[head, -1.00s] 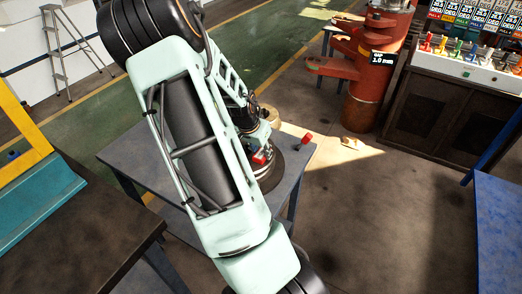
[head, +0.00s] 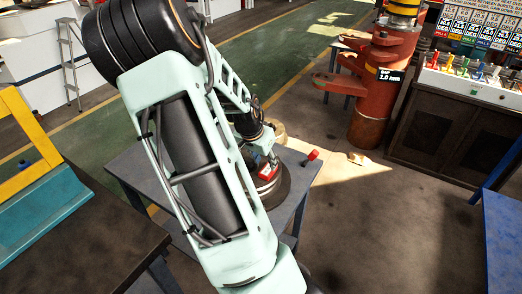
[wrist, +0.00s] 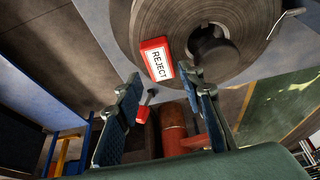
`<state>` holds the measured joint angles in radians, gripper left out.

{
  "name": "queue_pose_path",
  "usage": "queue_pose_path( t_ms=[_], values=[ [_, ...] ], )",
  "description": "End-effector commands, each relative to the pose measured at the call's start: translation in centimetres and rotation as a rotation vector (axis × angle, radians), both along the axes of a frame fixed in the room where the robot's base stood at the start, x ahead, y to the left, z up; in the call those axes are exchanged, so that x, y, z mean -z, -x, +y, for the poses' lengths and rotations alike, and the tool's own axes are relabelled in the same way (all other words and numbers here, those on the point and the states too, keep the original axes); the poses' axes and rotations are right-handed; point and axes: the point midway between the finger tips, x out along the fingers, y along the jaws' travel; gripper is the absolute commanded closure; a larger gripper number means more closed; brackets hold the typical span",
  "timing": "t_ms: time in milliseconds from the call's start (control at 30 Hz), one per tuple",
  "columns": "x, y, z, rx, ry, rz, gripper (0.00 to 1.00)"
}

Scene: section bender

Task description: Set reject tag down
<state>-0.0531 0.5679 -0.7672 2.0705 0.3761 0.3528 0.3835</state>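The reject tag (wrist: 157,60) is a red block with a white label reading REJECT. In the wrist view it lies on the flat top of a grey round coil (wrist: 200,12), beside the coil's central hole. In the head view the tag (head: 267,172) shows as a small red patch on the dark round coil (head: 277,188). My gripper (wrist: 166,80) is open, with its two blue fingers apart and nothing between them. The tag lies just beyond the fingertips. In the head view my gripper (head: 268,158) is small and close above the tag.
The coil stands on a grey table (head: 135,165). A red-ended tool (head: 311,157) lies near that table's right edge. A brown table (head: 75,220) stands at left and a blue one (head: 503,230) at right. A red-brown column machine (head: 372,110) stands behind; open floor lies between.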

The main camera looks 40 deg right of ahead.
Motion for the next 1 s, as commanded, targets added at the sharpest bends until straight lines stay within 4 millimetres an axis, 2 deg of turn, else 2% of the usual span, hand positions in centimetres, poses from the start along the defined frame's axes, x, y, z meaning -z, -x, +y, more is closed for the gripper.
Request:
queue_pose_path(
  t_ms=[33,200,400,600,1000],
  values=[
    [-1.1,0.0,0.5,-0.003,0.0,-0.003,0.64],
    [-3.8,0.3,1.6,-0.003,-0.001,-0.002,0.64],
    [-5.9,0.6,2.4,-0.001,-0.001,0.0,0.64],
    [-6.7,0.8,2.7,0.001,0.0,0.0,0.64],
    [-6.7,0.8,2.7,0.001,-0.001,0.001,0.64]
  ],
)
